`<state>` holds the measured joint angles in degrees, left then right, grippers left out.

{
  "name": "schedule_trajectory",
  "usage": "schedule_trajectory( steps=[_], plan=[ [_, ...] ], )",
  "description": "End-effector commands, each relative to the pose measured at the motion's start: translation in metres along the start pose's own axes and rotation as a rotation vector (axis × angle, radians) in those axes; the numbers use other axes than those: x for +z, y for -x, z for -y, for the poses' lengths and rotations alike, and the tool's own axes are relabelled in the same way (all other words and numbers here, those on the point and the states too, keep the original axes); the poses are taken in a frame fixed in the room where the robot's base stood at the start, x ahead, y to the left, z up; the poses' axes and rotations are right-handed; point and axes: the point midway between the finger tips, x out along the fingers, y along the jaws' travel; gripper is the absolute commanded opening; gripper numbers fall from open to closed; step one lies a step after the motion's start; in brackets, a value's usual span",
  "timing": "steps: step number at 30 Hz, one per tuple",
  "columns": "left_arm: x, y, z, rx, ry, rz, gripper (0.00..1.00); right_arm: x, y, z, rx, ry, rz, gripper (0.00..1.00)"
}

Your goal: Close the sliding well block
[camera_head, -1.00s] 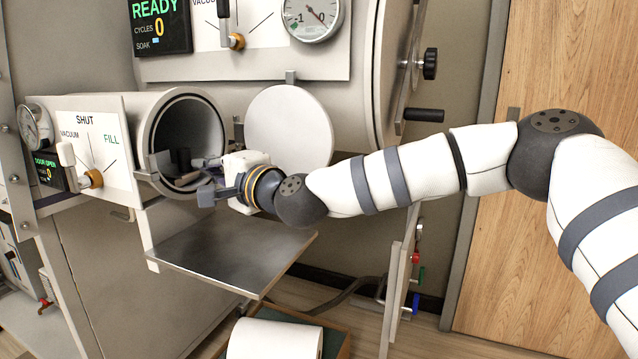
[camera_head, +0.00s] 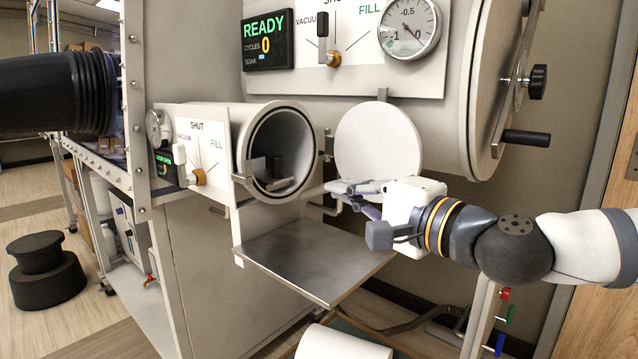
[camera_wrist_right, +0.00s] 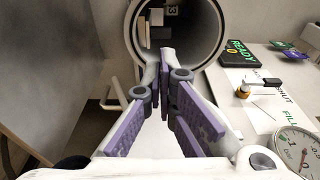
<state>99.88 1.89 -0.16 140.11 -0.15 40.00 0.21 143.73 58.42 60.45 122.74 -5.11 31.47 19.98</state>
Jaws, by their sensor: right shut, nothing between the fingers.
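The small round port (camera_head: 247,150) stands open at the centre, and it also shows at the top of the right wrist view (camera_wrist_right: 223,38). Dark blocky pieces (camera_head: 262,167) sit inside its tube; I cannot tell for sure which is the sliding well block or how far it is slid. In the right wrist view, pale and brown pieces (camera_wrist_right: 160,32) show inside the tube. My right gripper (camera_head: 338,187) is shut and empty, just outside the port's mouth to its right, below the round white door. Its fingertips (camera_wrist_right: 165,56) point toward the tube opening. My left gripper is not in view.
The round white door (camera_head: 378,140) hangs open behind my right gripper. A bare metal shelf (camera_head: 310,262) lies below the port. A panel with a lever and gauge (camera_head: 200,150) is left of the tube. The large chamber (camera_head: 480,70) rises behind.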

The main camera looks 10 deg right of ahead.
Motion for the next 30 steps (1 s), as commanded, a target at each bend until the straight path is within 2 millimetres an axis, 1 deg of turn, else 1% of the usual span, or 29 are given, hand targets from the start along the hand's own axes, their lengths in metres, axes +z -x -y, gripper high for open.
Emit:
schedule_trajectory(
  steps=[2,5,12,18,21,24,30],
  plan=[
    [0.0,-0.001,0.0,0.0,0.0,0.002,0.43,0.001,-0.007,0.0,0.001,0.002,0.002,0.0],
    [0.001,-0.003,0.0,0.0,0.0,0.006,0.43,0.001,-0.025,-0.001,0.002,0.004,0.003,0.0],
    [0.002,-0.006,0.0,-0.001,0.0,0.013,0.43,0.001,-0.079,-0.001,0.001,0.003,0.001,0.0],
    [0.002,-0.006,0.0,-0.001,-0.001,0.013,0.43,0.001,-0.117,0.001,0.0,0.002,0.0,0.0],
    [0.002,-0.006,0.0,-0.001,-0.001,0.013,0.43,0.0,-0.13,0.001,-0.001,0.002,-0.001,0.0],
    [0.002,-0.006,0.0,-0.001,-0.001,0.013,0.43,0.001,-0.137,0.002,-0.001,0.002,0.0,0.0],
    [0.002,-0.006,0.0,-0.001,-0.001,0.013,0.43,0.0,-0.14,0.002,-0.001,0.002,0.0,0.0]
  ],
)
